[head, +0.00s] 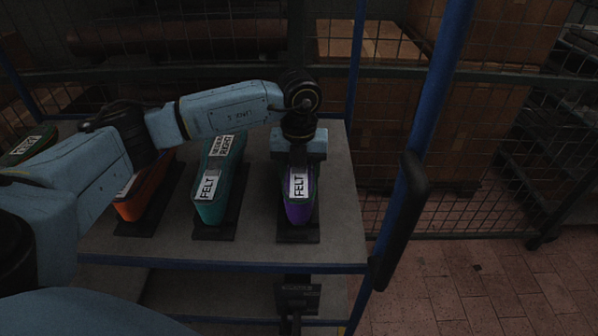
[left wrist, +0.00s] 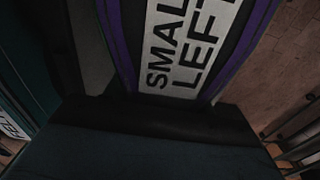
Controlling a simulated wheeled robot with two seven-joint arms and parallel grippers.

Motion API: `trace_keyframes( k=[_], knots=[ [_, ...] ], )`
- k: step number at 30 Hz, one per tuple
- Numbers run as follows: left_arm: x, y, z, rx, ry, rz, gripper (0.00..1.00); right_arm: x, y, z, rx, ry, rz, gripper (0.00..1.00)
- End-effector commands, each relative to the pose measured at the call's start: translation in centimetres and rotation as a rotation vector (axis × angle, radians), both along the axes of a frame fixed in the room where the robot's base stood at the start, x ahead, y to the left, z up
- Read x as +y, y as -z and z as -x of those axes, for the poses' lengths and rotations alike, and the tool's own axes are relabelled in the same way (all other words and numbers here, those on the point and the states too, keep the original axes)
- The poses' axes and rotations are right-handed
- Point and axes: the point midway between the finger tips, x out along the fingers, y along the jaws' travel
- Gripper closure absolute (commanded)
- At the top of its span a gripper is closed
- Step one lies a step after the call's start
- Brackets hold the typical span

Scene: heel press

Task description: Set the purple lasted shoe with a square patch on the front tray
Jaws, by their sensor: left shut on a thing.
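The purple shoe (head: 299,213) stands on a dark base plate at the right of the shelf, with a FELT label on its near end. My left gripper (head: 299,158) is over its far part, pointing down and shut on it. In the left wrist view the purple shoe (left wrist: 121,45) fills the top middle and carries a white label reading SMALL and LEFT. The gripper's wrist hides the far end of the shoe. I cannot make out a square patch, and I cannot identify a front tray. My right gripper is not in view.
A teal shoe (head: 211,205) and an orange shoe (head: 130,207) stand to the left on the grey shelf (head: 342,215). A green shoe (head: 28,146) is at the far left. A blue post (head: 440,85) with a black handle (head: 402,220) rises at the right.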

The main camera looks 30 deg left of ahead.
Motion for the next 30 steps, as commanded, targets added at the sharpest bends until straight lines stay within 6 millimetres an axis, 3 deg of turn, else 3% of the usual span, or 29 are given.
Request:
trace_keyframes(
  k=[22,23,28,30],
  knots=[
    [0.0,1.0,-0.1,-0.002,0.000,0.001,0.94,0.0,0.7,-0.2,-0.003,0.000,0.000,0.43],
    [0.0,1.0,0.0,-0.002,0.000,0.001,0.44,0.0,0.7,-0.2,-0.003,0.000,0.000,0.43],
    [0.0,1.0,0.0,-0.001,0.000,0.001,0.21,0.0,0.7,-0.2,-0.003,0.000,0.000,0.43],
    [0.0,1.0,0.0,-0.001,0.000,0.001,0.20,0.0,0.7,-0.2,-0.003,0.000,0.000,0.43]
  ],
)
